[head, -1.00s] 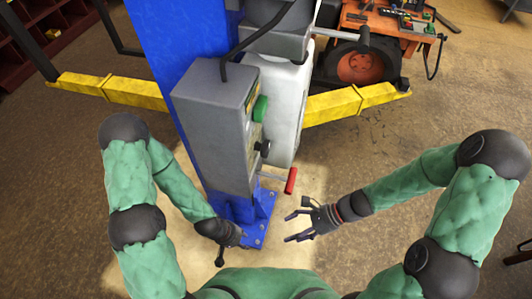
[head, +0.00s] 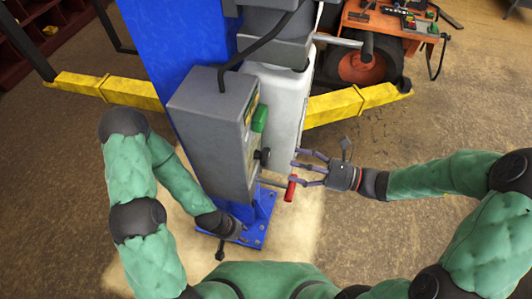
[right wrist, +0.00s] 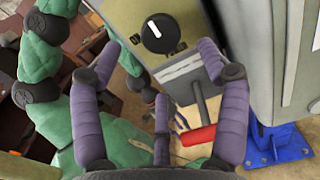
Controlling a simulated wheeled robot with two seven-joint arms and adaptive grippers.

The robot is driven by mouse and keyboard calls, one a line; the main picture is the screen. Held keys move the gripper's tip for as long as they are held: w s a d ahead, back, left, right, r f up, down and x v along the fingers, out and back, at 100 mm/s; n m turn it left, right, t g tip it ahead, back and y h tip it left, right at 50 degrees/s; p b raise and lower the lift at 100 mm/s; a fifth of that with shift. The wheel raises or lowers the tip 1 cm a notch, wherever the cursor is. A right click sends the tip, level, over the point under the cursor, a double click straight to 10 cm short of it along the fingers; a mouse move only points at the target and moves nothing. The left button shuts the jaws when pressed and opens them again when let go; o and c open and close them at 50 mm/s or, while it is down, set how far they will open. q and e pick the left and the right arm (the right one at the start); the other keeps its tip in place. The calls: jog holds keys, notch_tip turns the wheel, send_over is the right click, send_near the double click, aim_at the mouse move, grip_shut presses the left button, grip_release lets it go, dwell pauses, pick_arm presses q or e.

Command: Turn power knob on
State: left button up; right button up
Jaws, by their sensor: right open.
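The round black power knob (right wrist: 160,34) with a white pointer line sits on the face of the grey control box (head: 212,130). The pointer slants to the upper left in the right wrist view. In the head view the knob (head: 264,155) sticks out from the box's right side. My right gripper (head: 294,168) is open and empty, to the right of the knob and apart from it. In the right wrist view its fingers (right wrist: 158,62) spread either side below the knob. My left gripper (head: 222,250) is low beside the blue post's foot; its jaws are unclear.
A red-handled lever (head: 291,188) juts out below the knob, close to my right gripper. A green button (head: 260,118) is above the knob. A white tank (head: 290,105) stands behind the box. The blue post (head: 178,60) and yellow lift arms (head: 110,88) are behind.

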aim_at(266, 157)
jog(key=x, duration=0.9)
jog(key=shift+w+a, duration=0.1)
jog(key=shift+a, duration=0.05)
jog(key=shift+f, duration=0.1)
jog(key=c, duration=1.1)
